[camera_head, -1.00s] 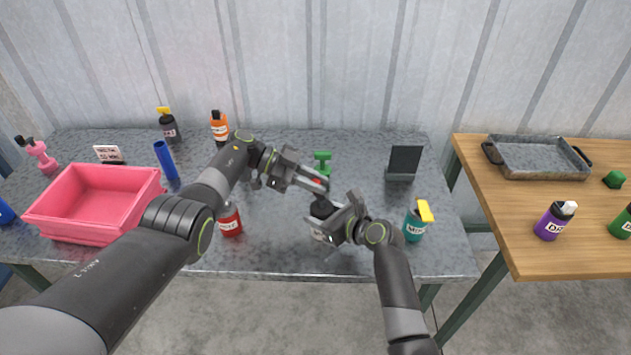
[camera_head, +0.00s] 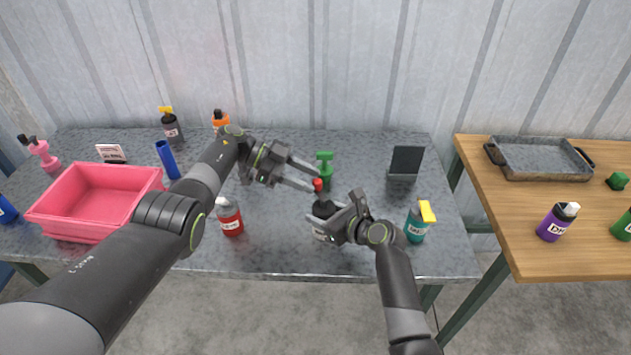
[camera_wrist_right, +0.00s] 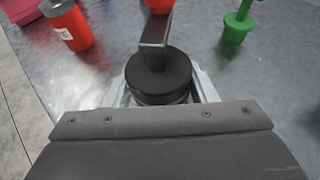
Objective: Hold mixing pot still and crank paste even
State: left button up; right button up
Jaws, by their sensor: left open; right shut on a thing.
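The mixing pot (camera_head: 322,209) is a small pot with a dark lid, standing on the grey table in front of me. Its crank has a red knob (camera_head: 318,184) on top. In the right wrist view the dark round lid (camera_wrist_right: 158,78) and the metal crank arm (camera_wrist_right: 155,36) show from close by. My right gripper (camera_head: 326,222) is shut on the pot from the right side. My left gripper (camera_head: 313,180) is open, with its fingertips beside the red knob, up and left of the pot. The paste inside is hidden by the lid.
A red bottle (camera_head: 230,218) is to the left, and a teal bottle with a yellow top (camera_head: 416,224) to the right. A pink bin (camera_head: 60,217) fills the left of the table. A dark stand (camera_head: 405,162) is at the back right.

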pick_arm(q)
jog(key=v, duration=0.4)
jog(key=shift+a+r, duration=0.1)
jog(key=shift+a, duration=0.2)
